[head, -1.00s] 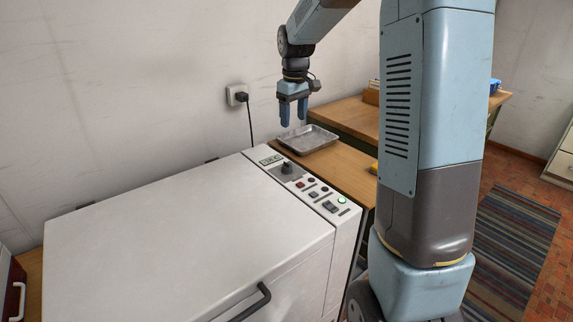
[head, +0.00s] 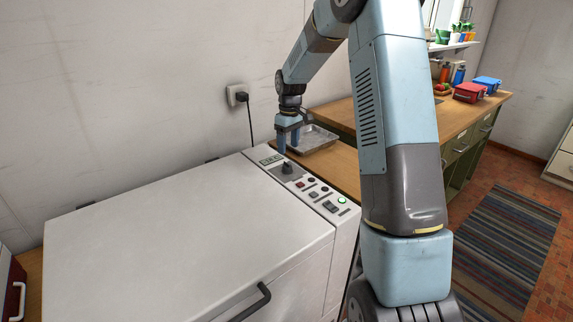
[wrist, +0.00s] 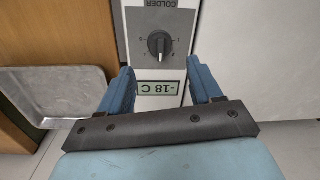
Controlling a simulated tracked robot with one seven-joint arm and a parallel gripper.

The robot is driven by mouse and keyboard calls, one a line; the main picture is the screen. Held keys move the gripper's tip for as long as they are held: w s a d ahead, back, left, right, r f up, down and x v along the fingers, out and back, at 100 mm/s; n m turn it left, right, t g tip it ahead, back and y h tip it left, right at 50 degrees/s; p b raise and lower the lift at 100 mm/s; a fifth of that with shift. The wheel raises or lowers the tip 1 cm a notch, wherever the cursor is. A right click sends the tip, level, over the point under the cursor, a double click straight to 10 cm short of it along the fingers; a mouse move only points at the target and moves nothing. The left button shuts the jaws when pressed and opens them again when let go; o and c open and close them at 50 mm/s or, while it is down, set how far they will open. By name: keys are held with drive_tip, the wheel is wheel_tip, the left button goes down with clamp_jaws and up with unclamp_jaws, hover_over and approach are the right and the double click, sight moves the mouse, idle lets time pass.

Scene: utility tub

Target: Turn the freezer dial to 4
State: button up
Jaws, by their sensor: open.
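The white chest freezer (head: 190,225) has a control strip along its right edge. The freezer dial (head: 287,168), a dark round knob with a raised grip, sits near the far end of that strip. In the wrist view the dial (wrist: 159,45) is on a grey plate marked "COLDER", with a "-18 C" display on the near side; the scale numbers are too small to read. My gripper (head: 288,147) points down just above and behind the dial. In the wrist view its two blue fingers (wrist: 160,82) are apart, with nothing between them, and the dial lies beyond their tips.
A metal tray (head: 312,138) lies on the wooden counter beside the freezer's far right corner. Switches and a green-lit button (head: 342,200) line the strip nearer me. A plug with a cord is in the wall socket (head: 238,95). The freezer lid is clear.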

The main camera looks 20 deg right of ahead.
sight(287, 163)
wheel_tip(287, 163, down, 8)
drive_tip(key=shift+s+a+f, duration=0.1)
drive_tip(key=shift+s+a, duration=0.05)
idle(0.4)
drive_tip(key=c, duration=1)
drive_tip(key=shift+a, duration=0.25)
drive_tip(key=shift+c, duration=0.2)
drive_tip(key=shift+d, duration=0.15)
